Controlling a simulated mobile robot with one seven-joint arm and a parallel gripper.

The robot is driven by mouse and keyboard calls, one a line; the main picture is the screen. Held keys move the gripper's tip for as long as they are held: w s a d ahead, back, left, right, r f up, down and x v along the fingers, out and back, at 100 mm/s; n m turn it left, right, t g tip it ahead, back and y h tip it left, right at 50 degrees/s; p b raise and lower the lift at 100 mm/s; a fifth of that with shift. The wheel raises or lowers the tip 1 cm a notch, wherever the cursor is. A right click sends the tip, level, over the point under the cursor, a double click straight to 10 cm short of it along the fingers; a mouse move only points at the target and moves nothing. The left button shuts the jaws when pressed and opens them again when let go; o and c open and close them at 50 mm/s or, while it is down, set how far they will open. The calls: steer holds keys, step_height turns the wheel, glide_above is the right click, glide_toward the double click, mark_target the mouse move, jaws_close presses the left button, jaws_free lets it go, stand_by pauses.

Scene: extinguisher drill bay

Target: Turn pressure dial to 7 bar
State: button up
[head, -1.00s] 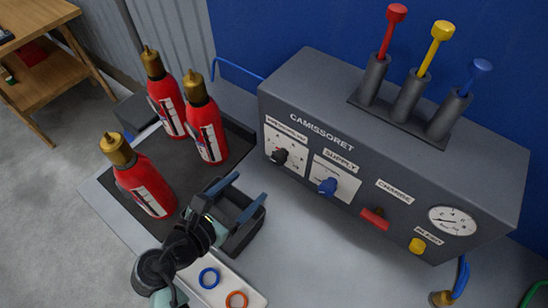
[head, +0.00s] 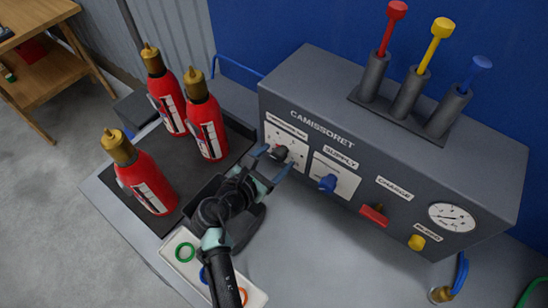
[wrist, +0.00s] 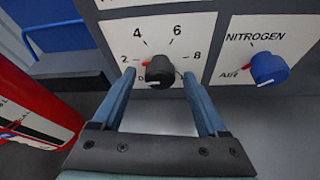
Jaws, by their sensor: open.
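The pressure dial is a black knob (head: 279,153) on a white scale plate (head: 296,158) at the left of the grey panel. In the wrist view the knob (wrist: 159,72) sits below the 4 and 6, with 2 on its left and 8 on its right. A small red mark shows on the knob's left side, toward the 2. My gripper (head: 273,160) is open in front of the dial. In the wrist view its fingers (wrist: 159,77) stand either side of the knob, with visible gaps.
The blue supply knob (head: 328,183) is right of the dial, then a red charge lever (head: 374,214), a gauge (head: 452,217) and a yellow knob (head: 417,242). Red extinguishers (head: 207,125) stand at left. A tray with rings (head: 185,252) lies below my arm.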

jaws_close()
stand_by(0.4)
steer(key=shift+s+d+f+m+t+y+b, duration=0.1)
steer(key=shift+m+t+y+b, duration=0.2)
steer(key=shift+m, duration=0.3)
steer(key=shift+d+f+m+t+y+b, duration=0.1)
steer(key=shift+m+t+y+b, duration=0.15)
steer(key=shift+m, duration=0.35)
steer(key=shift+m+t+y+b, duration=0.45)
steer(key=shift+m+b, duration=0.3)
steer(key=shift+m, duration=0.05)
steer(key=shift+r, duration=0.1)
jaws_free()
